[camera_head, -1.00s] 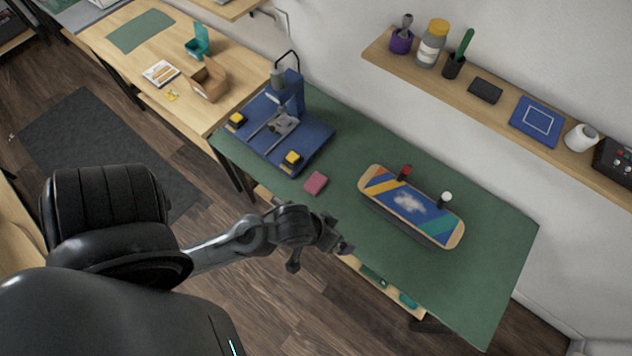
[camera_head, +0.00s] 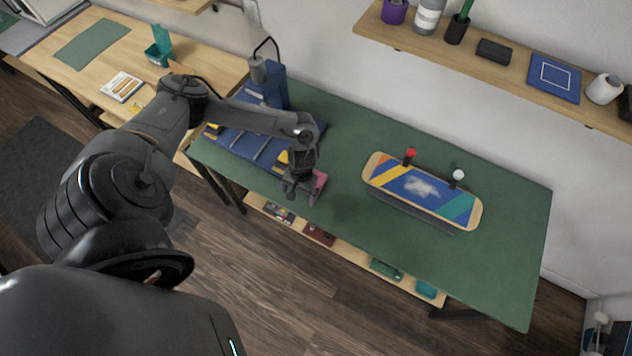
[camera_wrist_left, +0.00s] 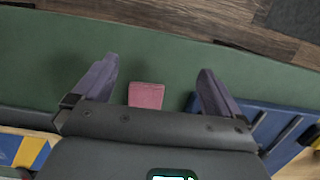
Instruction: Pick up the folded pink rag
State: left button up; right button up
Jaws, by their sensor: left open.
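The folded pink rag (camera_head: 320,182) lies on the green table top (camera_head: 400,250) beside the blue machine base, partly hidden behind my left gripper in the head view. In the left wrist view, the rag (camera_wrist_left: 146,95) shows as a small pink block on the green surface, between the two fingers and apart from both. My left gripper (camera_head: 299,195) is open and empty, above the table near the rag; its fingers also show in the left wrist view (camera_wrist_left: 153,85). My right gripper is in neither view.
The blue machine (camera_head: 272,88) with its wide base stands just left of the rag. A striped skateboard deck (camera_head: 424,190) with red and white knobs nearby lies to the right. The table's right front is clear. A wall shelf (camera_head: 510,70) runs behind.

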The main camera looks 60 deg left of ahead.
pick_arm(q)
jog(key=w+a+r+t+b, duration=0.1)
jog(key=w+a+r+t, duration=0.1)
jog(key=w+a+r, duration=0.4)
jog(key=shift+y, duration=0.4)
jog(key=f, duration=0.2)
jog(key=w+d+f, duration=0.1)
jog(key=f, duration=0.3)
jog(key=shift+w+d+f, duration=0.2)
jog(key=shift+f, duration=0.2)
jog(key=shift+d+f+b, duration=0.2)
jog(key=shift+f+b, duration=0.1)
jog(key=shift+f, duration=2.55)
jog(key=shift+w, duration=0.1)
jog(key=c, duration=1.1)
